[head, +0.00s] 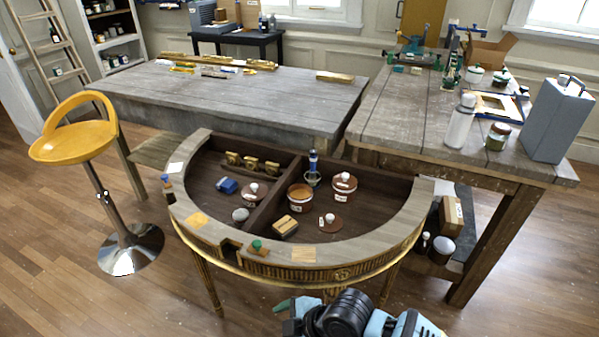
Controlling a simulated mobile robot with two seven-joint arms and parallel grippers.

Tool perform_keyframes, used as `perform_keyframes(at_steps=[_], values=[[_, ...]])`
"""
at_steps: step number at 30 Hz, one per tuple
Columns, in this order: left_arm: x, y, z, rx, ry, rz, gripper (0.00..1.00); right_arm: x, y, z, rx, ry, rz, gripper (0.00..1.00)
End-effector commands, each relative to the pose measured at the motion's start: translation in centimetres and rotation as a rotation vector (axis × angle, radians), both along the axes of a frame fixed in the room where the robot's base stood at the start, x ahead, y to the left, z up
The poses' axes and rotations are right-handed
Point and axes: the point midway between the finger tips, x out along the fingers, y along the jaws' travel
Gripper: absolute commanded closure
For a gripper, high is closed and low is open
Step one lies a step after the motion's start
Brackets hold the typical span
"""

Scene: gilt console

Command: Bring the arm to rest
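One of my arms shows at the bottom edge, right of centre, in black and light blue; I take it to be my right arm. Its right gripper end (298,309) points left, with a small teal-green piece at its tip. Whether its fingers are open or shut is not clear. It is in front of the half-round gilt console (300,273), apart from the things in it. My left gripper is not in view.
The console's open compartments hold a blue item (226,186), an orange-topped tub (300,196) and a blue bottle (313,161). A yellow stool (75,142) stands left. Wooden workbenches (250,98) stand behind and right. Floor is clear at lower left.

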Motion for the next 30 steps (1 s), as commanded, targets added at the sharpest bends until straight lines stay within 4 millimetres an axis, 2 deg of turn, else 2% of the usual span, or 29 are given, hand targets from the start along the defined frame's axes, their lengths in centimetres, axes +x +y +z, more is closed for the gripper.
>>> perform_keyframes(at_steps=[3,8,14,20,27,30], values=[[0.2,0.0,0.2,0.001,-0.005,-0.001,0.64,-1.4,0.2,-1.0,0.105,0.047,-0.160,0.05],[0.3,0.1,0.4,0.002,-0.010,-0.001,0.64,-2.8,-1.0,-2.4,0.216,0.101,-0.386,0.05],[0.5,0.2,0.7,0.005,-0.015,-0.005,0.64,-5.0,-4.7,-4.7,0.312,0.155,-0.676,0.05],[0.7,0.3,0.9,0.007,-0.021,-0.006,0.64,-8.6,-10.2,-7.3,0.356,0.181,-0.960,0.05],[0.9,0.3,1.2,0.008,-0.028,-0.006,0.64,-15.0,-18.1,-9.8,0.341,0.167,-1.251,0.05],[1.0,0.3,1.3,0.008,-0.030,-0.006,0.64,-17.5,-20.8,-10.3,0.322,0.152,-1.329,0.05]])
